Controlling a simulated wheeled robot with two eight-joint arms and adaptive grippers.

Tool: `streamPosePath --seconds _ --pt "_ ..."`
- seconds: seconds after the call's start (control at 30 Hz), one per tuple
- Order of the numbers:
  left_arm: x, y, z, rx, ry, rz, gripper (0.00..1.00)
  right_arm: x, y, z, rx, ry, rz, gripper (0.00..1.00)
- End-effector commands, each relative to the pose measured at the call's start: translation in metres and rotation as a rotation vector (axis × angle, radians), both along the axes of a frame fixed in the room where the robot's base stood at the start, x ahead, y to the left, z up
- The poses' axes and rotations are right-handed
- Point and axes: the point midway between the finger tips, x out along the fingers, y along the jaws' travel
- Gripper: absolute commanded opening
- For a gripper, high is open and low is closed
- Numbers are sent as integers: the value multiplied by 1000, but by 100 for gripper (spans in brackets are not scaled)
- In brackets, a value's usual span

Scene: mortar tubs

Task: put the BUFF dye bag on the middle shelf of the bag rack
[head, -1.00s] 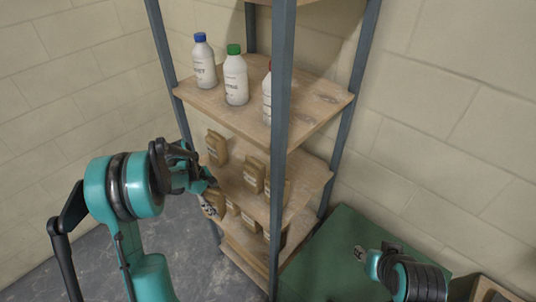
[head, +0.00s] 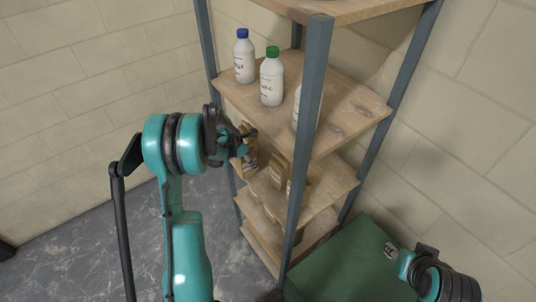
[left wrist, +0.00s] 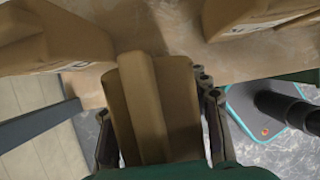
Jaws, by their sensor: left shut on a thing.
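My left gripper (head: 248,148) is at the left side of the bag rack, level with the shelf under the bottles. It is shut on a tan-brown bag, which shows between its fingers in the left wrist view (left wrist: 150,105). No readable label shows on the held bag, so I cannot tell its colour name. The bag overlaps the edge of a wooden shelf (left wrist: 185,50); whether it touches the shelf is unclear. The bag rack (head: 312,130) has blue-grey posts and wooden shelves. My right gripper (head: 405,258) is low at the right, its fingers unclear.
Brown bags stand on the shelf below the bottles (head: 279,168); two show close to the held bag in the left wrist view (left wrist: 60,35) (left wrist: 255,14). Bottles with blue (head: 244,58) and green (head: 271,80) caps stand above. A front post partly hides the shelves. A green surface (head: 345,262) lies right.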

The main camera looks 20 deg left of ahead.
Motion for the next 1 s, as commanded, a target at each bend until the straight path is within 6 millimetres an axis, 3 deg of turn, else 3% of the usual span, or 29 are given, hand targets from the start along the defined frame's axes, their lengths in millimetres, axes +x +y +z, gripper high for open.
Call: streamPosePath --seconds 0.13,0.47,0.7,0.8,1.0 --pt "25 -15 0 0 1 -2 0 0 0 1 0 0 0 39" --pt "45 -27 0 0 0 -1 0 0 0 1 0 0 0 39" --pt "73 -43 -2 0 0 -2 0 0 0 1 0 0 0 39" --pt "71 -42 -14 0 0 -1 0 0 0 -1 0 0 0 39" --pt "71 -42 -15 0 0 -1 0 0 0 -1 0 0 0 39"
